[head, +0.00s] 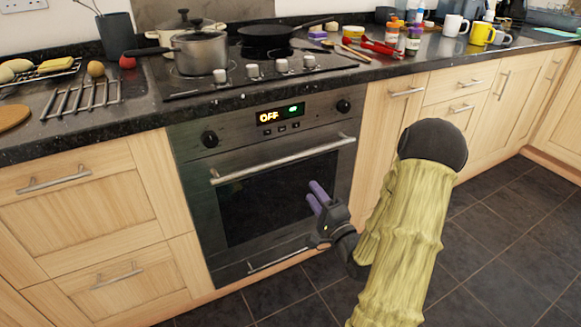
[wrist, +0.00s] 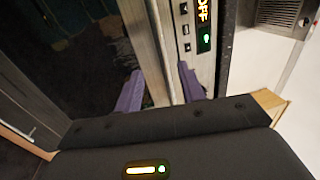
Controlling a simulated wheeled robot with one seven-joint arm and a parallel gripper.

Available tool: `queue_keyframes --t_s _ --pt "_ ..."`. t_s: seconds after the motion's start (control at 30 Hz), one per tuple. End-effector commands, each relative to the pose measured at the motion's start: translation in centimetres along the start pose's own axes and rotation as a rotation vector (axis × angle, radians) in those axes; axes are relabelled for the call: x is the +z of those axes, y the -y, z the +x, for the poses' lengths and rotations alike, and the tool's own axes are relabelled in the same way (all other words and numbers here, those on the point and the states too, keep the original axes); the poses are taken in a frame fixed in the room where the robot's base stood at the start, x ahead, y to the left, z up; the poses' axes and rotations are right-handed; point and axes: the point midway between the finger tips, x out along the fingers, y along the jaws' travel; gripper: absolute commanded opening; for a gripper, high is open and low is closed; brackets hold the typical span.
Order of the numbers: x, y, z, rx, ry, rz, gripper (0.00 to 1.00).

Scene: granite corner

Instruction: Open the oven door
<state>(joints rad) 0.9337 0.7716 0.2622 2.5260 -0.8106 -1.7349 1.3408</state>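The oven (head: 262,190) is set under the worktop and its dark glass door (head: 270,203) is closed. A long silver bar handle (head: 285,160) runs across the door's top. My gripper (head: 316,196) has two purple fingers, held apart with nothing between them. In the head view it is in front of the door's right half, lower in the picture than the handle, fingers pointing toward the oven. In the wrist view my gripper (wrist: 162,86) shows its fingers either side of the upright-looking handle (wrist: 150,45); how far ahead the bar lies I cannot tell.
The control panel (head: 275,118) shows "OFF" between two black knobs. Pots (head: 200,52) and a pan stand on the hob above. Wooden cabinets (head: 95,205) flank the oven. The dark tiled floor (head: 490,250) at right is clear.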

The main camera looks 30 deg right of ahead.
Motion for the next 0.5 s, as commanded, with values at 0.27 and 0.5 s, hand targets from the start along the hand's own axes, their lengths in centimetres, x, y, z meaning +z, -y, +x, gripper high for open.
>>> queue_keyframes --t_s 0.27,0.5 --pt "0.0 -0.1 4.9 -0.004 0.002 -0.003 0.39" --pt "0.0 0.0 9.1 -0.004 0.0 -0.001 0.39"
